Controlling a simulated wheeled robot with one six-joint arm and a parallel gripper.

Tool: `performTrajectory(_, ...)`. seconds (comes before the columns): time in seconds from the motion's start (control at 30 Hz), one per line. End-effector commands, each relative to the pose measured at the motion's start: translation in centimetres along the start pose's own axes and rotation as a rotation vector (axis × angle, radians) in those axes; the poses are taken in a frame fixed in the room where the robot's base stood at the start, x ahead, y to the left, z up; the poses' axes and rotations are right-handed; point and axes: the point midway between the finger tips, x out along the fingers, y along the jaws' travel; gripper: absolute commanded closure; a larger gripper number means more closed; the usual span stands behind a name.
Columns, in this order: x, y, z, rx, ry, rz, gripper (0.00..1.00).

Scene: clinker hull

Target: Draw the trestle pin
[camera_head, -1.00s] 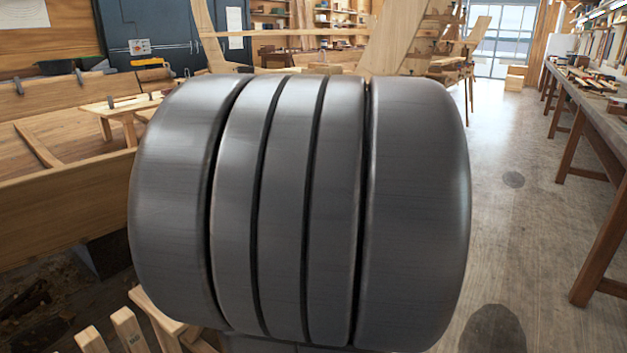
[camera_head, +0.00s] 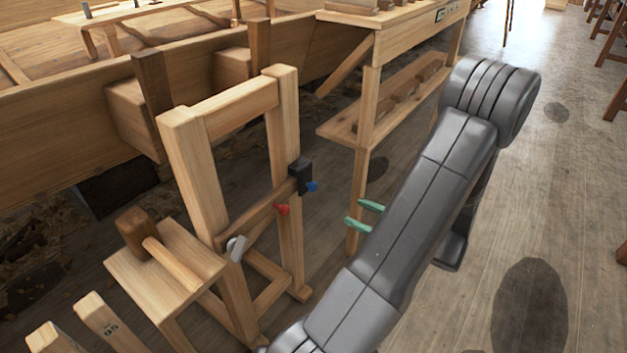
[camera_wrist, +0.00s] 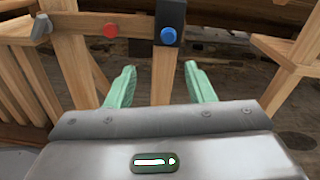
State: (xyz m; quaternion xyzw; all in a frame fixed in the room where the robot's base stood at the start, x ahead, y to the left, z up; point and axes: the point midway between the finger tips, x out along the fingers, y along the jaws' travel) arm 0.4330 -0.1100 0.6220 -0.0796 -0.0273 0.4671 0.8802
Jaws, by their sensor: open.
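A wooden trestle frame (camera_head: 225,107) with two uprights and a low crossbar (camera_head: 250,221) stands beside the hull. A red knob (camera_head: 282,209) sits on the crossbar, and a blue knob (camera_head: 312,187) on a black block (camera_head: 300,172) at the right upright. I cannot tell which knob is the trestle pin. The wrist view also shows the red knob (camera_wrist: 110,30) and blue knob (camera_wrist: 169,36). My gripper (camera_head: 364,215), with green fingers, is open and empty, right of the trestle and apart from both knobs. In the wrist view the blue knob lies beyond the fingers, roughly between them.
A grey metal piece (camera_head: 236,247) is at the crossbar's left end. A wooden stool with a mallet (camera_head: 135,234) stands left of the trestle. A wooden bench (camera_head: 415,30) with a lower shelf stands behind my gripper. The floor (camera_head: 470,290) at the right is clear.

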Motion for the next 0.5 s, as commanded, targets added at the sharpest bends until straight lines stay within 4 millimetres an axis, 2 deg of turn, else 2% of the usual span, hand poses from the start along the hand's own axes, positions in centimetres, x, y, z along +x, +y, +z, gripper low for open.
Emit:
performTrajectory(0.1, -0.3, -0.8, -0.5, 0.013, -0.021, -0.035, 0.51)
performTrajectory(0.23, 0.8, -0.8, -0.5, 0.012, -0.023, -0.036, 0.51)
performTrajectory(0.5, 5.8, -0.8, -0.5, 0.012, -0.022, -0.031, 0.51)
